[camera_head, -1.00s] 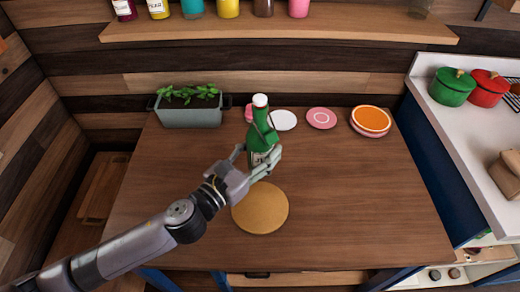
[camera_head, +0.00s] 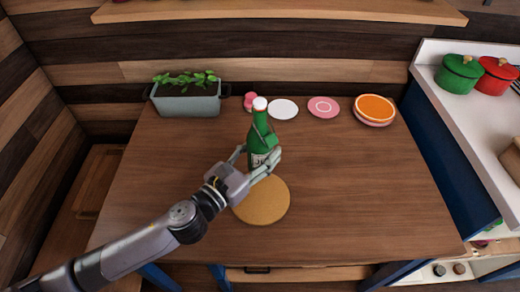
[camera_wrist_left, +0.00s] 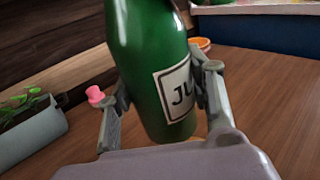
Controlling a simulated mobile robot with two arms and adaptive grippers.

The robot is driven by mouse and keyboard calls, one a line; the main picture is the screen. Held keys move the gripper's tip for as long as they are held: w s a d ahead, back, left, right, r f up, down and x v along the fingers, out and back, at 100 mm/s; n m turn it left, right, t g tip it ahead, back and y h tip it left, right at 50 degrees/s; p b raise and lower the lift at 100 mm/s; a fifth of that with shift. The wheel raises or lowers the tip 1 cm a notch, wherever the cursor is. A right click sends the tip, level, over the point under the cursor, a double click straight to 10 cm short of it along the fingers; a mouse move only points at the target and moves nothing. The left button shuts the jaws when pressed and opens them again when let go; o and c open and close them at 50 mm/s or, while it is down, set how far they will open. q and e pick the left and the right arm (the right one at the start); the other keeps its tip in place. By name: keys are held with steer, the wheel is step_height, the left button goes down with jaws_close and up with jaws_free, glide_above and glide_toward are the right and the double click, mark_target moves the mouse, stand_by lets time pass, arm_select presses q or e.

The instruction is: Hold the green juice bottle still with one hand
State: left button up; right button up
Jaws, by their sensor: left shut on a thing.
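The green juice bottle (camera_head: 258,138) has a white cap and a pale label, and stands upright on the wooden table in the head view. My left gripper (camera_head: 258,160) is shut around its lower body. In the left wrist view the bottle (camera_wrist_left: 150,70) fills the middle, between the two fingers of my left gripper (camera_wrist_left: 163,100), with its label partly showing. The bottle's top is cut off in that view. My right gripper is not in view.
A round cork-coloured mat (camera_head: 262,201) lies just in front of the bottle. Behind are a planter (camera_head: 187,103), a white plate (camera_head: 283,109), a pink plate (camera_head: 324,107) and an orange plate (camera_head: 374,108). The table's right half is mostly clear.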

arm_select(q)
steer(key=shift+f+b, duration=3.85)
steer(key=shift+f, duration=1)
steer(key=shift+a+f+b, duration=0.1)
steer(key=shift+f+b, duration=0.5)
steer(key=shift+f, duration=0.15)
steer(key=shift+f+b, duration=0.65)
steer(key=shift+f, duration=0.45)
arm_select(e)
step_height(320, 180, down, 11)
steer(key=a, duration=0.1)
arm_select(q)
steer(key=shift+f+b, duration=0.3)
steer(key=shift+b, duration=0.1)
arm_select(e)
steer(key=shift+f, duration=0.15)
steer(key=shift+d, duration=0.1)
